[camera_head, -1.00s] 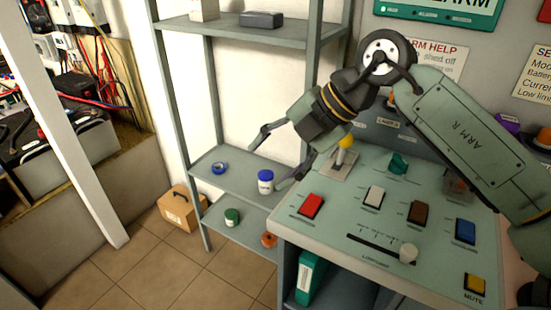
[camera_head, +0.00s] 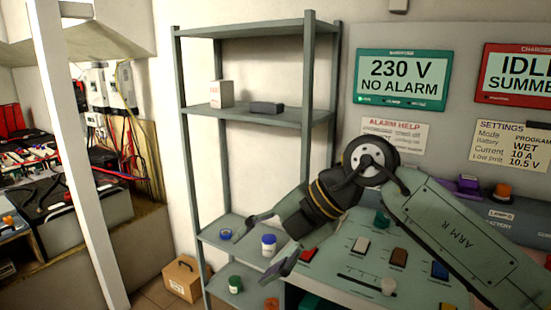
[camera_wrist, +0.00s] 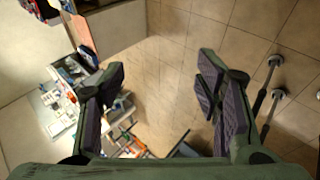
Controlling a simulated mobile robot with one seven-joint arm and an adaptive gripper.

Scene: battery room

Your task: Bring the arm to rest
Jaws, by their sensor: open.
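My arm reaches in from the right in the head view, bent at its elbow joint above the control panel (camera_head: 335,272). My gripper (camera_head: 254,257) hangs at its left end, in front of the grey shelf rack, with its two fingers spread and nothing between them. The wrist view also shows my gripper (camera_wrist: 162,65) wide open and empty, with tiled floor behind the fingers. The panel's buttons are partly visible: red (camera_head: 309,255), white (camera_head: 360,245), brown (camera_head: 398,257) and blue (camera_head: 440,270). My arm hides part of the panel.
The shelf rack (camera_head: 308,150) holds a white jar (camera_head: 269,248), blue tape (camera_head: 226,234) and a green-lidded jar (camera_head: 235,284). A cardboard box (camera_head: 183,279) stands on the floor to its left. Screens and signs hang behind my arm. A white post (camera_head: 75,150) rises at left.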

